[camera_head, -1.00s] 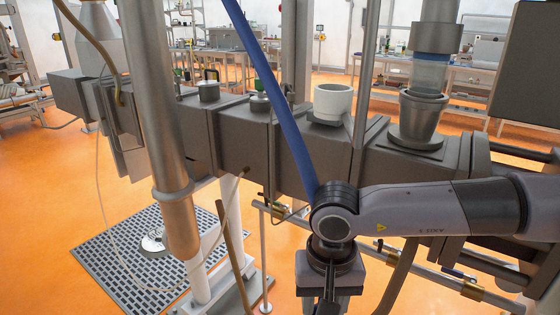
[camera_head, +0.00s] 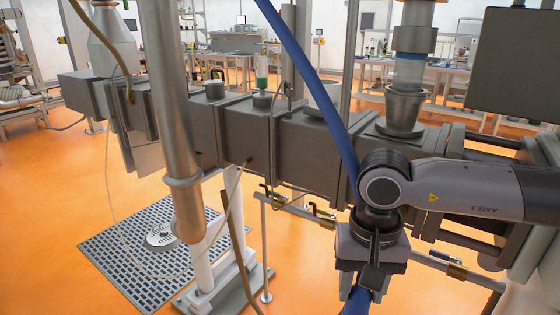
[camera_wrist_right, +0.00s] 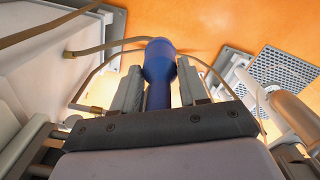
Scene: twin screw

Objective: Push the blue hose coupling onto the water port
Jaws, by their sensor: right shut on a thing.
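In the right wrist view the gripper (camera_wrist_right: 160,92) is shut on the blue coupling (camera_wrist_right: 158,62), whose wide round end sticks out beyond the fingertips. A blue hose (camera_head: 308,75) runs down from the top to behind my right wrist. I cannot clearly make out the water port. My left gripper is out of view.
A thin pipe with brass fittings (camera_head: 328,222) runs below the grey barrel (camera_head: 245,133), close to my right gripper. A dark floor grate (camera_head: 130,255) lies lower left. Tan hoses (camera_wrist_right: 110,45) pass near the coupling.

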